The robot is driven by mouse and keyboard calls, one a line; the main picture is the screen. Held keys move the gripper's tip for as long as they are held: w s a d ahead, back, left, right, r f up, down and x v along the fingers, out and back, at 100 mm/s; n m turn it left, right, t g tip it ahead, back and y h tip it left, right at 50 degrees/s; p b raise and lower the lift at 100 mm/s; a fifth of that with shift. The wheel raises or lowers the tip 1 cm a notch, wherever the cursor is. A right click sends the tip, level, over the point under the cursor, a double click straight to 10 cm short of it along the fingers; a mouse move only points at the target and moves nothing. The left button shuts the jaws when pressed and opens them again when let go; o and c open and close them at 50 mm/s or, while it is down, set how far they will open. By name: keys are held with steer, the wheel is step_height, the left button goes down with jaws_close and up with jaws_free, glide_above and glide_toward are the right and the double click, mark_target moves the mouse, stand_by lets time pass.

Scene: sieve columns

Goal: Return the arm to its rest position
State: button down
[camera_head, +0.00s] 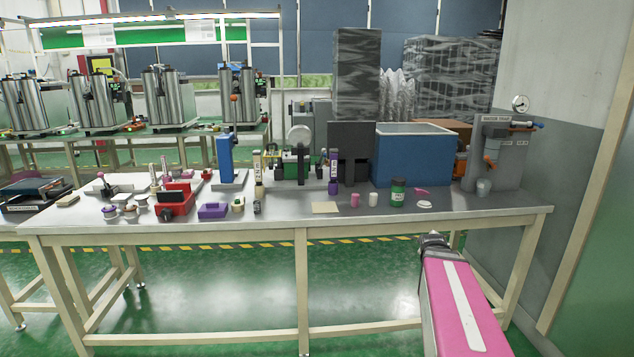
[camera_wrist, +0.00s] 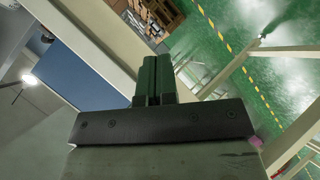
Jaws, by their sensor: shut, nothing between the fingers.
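My gripper (camera_wrist: 154,80) is shut and empty in the wrist view. Its two dark fingers stand side by side, with no gap that I can see. A beige table beam lies behind the fingers, and the green floor shows to the right. In the head view my pink arm is at the lower right, in front of the workbench (camera_head: 285,232) near its right end. The arm's dark far end is beside the bench's front edge. The fingers cannot be made out in that view, and whether the arm touches the bench is unclear.
The bench carries a blue bin (camera_head: 412,158), a green-labelled jar (camera_head: 398,194), a red holder (camera_head: 174,203), a purple tray (camera_head: 212,211) and a grey pressure stand (camera_head: 497,160). A wall closes the right side. Green floor (camera_head: 230,290) lies open under and before the bench.

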steer(key=s+a+f+m+g+y, duration=0.2)
steer(key=s+a+f+m+g, duration=0.2)
steer(key=s+a+f, duration=0.3)
steer(key=s+a+f+m+g+y, duration=0.2)
steer(key=s+a+f+m+g, duration=0.3)
steer(key=s+a, duration=0.5)
steer(key=a+f+g, duration=0.1)
steer(key=a+g, duration=0.1)
steer(key=a, duration=0.3)
steer(key=shift+s+f, duration=0.35)
